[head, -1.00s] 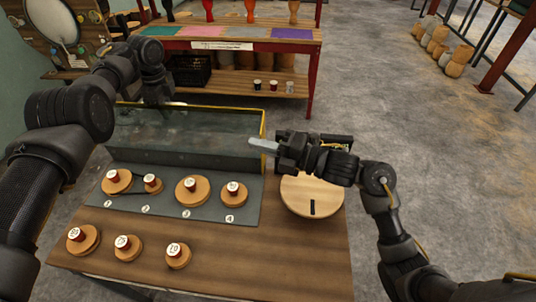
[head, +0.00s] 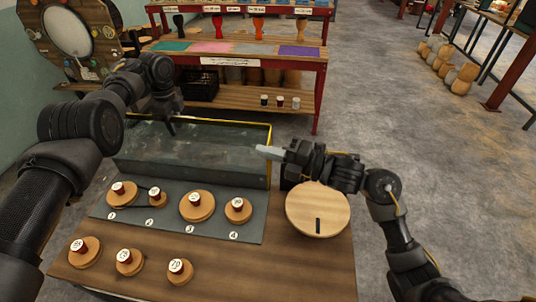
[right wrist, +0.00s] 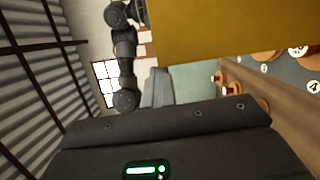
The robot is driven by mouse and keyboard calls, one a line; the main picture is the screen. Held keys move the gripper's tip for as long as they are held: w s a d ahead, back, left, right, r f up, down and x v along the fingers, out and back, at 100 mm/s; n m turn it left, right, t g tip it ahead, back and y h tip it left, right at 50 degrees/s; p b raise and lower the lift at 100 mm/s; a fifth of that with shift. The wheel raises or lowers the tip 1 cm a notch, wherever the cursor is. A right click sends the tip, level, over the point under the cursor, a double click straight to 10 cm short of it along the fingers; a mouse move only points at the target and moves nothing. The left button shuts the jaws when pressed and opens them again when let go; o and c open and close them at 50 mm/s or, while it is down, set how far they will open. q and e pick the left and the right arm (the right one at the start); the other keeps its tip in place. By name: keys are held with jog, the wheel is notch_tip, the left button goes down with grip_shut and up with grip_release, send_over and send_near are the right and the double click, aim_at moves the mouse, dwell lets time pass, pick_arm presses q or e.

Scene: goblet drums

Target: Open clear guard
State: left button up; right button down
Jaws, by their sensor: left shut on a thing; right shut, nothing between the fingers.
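The clear guard (head: 225,150) is a see-through box with a yellow rim, standing along the back of the dark panel (head: 180,232) that carries the numbered wooden pulleys. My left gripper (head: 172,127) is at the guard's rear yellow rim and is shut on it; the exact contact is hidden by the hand. My right gripper (head: 262,151) is shut and empty, its pale tip near the guard's right side; whether it touches cannot be told. In the right wrist view, a yellow surface (right wrist: 235,30) lies very close to the camera.
A round wooden disc (head: 318,212) with a black slot sits below my right forearm. Loose pulleys (head: 130,261) lie along the bench front. Behind is a red-legged shelf (head: 320,70) with a black crate (head: 198,85).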

pick_arm(q)
jog(key=shift+s+a+f, duration=0.1)
jog(key=shift+s+f, duration=0.05)
jog(key=shift+s, duration=0.05)
